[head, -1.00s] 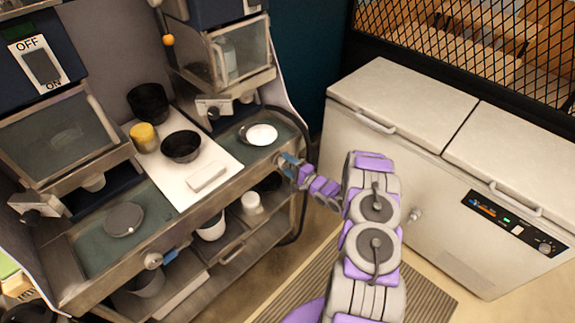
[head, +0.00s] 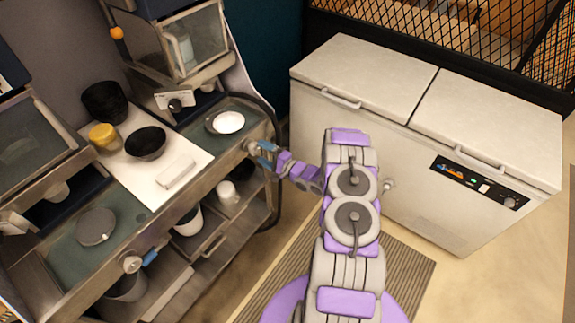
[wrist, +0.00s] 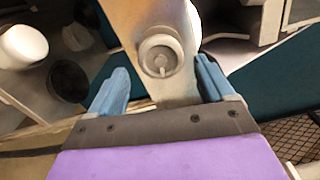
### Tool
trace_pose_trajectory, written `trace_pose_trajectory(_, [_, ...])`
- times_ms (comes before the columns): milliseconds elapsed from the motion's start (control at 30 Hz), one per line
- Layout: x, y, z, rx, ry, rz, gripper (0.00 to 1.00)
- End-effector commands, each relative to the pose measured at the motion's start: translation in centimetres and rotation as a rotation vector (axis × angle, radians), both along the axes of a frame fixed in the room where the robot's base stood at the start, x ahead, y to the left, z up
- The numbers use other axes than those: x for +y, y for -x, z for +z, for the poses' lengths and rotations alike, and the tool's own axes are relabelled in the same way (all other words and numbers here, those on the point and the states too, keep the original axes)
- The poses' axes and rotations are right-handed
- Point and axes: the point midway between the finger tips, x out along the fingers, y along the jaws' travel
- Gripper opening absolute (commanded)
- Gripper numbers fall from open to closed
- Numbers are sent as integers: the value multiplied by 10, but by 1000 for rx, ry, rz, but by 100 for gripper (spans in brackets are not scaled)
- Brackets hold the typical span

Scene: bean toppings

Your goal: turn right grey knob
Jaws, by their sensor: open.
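The right grey knob (wrist: 158,57) is round, with a raised bar across its face, on the metal front of the counter in the wrist view. My gripper (wrist: 162,70) is open, with one blue finger on each side of the knob and a visible gap to both. In the head view, my gripper (head: 262,153) is at the counter's front edge below the white plate (head: 228,122). It partly hides the knob there. Contact between fingers and knob cannot be seen.
A second knob (head: 132,263) is on the counter front at the lower left. A shelf with containers lies below. A white chest freezer (head: 400,150) stands to the right, with floor between.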

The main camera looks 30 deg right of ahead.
Motion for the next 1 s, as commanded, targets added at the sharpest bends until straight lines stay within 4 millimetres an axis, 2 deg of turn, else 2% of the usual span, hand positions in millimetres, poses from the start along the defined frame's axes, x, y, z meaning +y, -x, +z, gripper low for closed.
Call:
trace_pose_trajectory(200, [-23,46,-1,1,0,-7,81])
trace_pose_trajectory(533, [-44,108,-1,1,-1,-6,81])
trace_pose_trajectory(767, [-52,130,-2,0,1,-4,81])
trace_pose_trajectory(1000, [-53,134,-2,1,0,-2,81])
